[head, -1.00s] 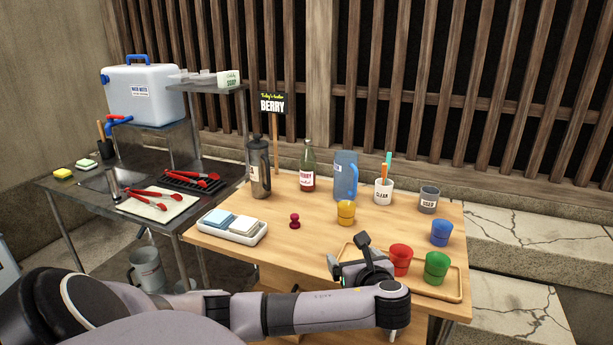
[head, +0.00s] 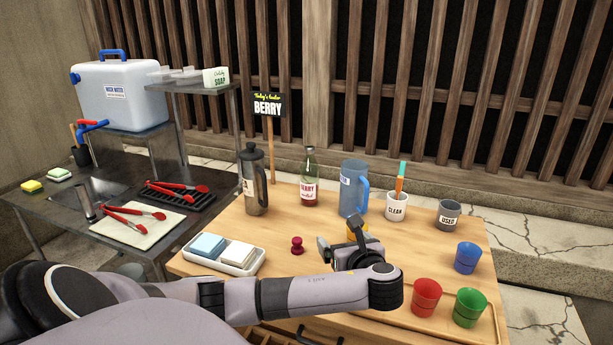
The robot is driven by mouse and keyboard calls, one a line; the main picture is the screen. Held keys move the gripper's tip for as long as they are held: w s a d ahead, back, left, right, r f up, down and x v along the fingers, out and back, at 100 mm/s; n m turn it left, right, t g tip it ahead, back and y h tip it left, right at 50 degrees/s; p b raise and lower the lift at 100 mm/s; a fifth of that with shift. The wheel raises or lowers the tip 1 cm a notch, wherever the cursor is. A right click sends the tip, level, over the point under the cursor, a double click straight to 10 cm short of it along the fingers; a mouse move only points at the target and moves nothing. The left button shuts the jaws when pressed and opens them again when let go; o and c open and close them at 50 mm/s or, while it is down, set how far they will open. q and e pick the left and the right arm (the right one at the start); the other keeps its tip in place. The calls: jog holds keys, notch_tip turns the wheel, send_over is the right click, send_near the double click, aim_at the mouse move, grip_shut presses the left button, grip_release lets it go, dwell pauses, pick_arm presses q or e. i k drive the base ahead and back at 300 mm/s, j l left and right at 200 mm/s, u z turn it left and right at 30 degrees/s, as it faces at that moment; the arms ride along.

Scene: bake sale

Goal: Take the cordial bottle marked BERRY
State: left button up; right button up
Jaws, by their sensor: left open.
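The cordial bottle (head: 309,180) with a white label reading BERRY stands upright at the back middle of the wooden table, between a dark press pot (head: 254,182) and a blue jug (head: 352,188). It has a clear neck and dark red liquid low inside. My left gripper (head: 340,246) is open and empty over the table, in front of the bottle and to its right, clear of it. My right gripper is not in view.
A sign reading BERRY (head: 268,105) stands behind the table. A red stopper-like piece (head: 297,245) and a sponge tray (head: 222,254) lie left of my gripper. CLEAN (head: 396,206) and USED (head: 448,215) pots and blue, red and green cups stand right.

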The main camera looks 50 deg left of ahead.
aim_at(309, 170)
jog(key=i+j, duration=0.15)
jog(key=j, duration=0.25)
jog(key=i+j, duration=0.1)
jog(key=j, duration=0.3)
jog(key=i+j, duration=0.15)
jog(key=j, duration=0.2)
